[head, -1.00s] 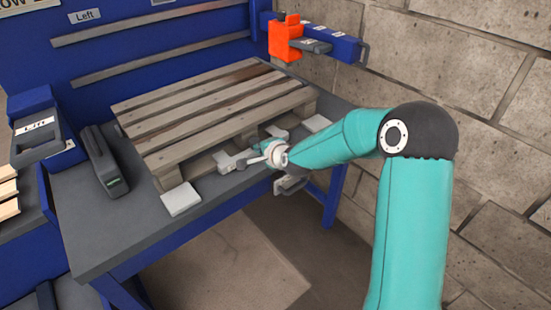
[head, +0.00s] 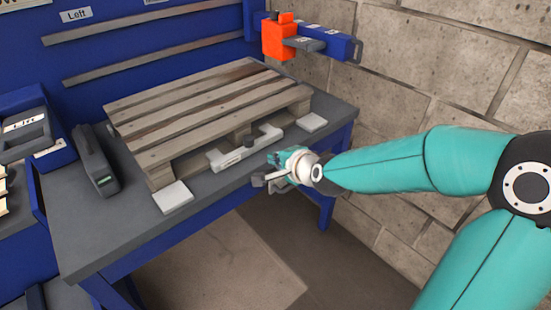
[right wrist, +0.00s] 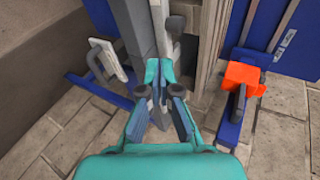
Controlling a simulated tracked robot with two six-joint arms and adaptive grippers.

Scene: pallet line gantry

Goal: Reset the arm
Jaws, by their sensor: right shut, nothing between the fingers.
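My right arm reaches in from the right in the head view. Its gripper (head: 272,182) is at the front edge of the workbench (head: 98,238), in front of the wooden pallet (head: 200,108). The right wrist view shows the gripper (right wrist: 161,66) with its fingers together and nothing held. My left gripper is in neither view.
An orange device (head: 278,38) sits on a blue bracket at the back right, beside the block wall (head: 440,75). A dark handheld tool (head: 95,160) lies left of the pallet. White pads (head: 172,196) lie near its corners. Open floor (head: 225,265) shows before the bench.

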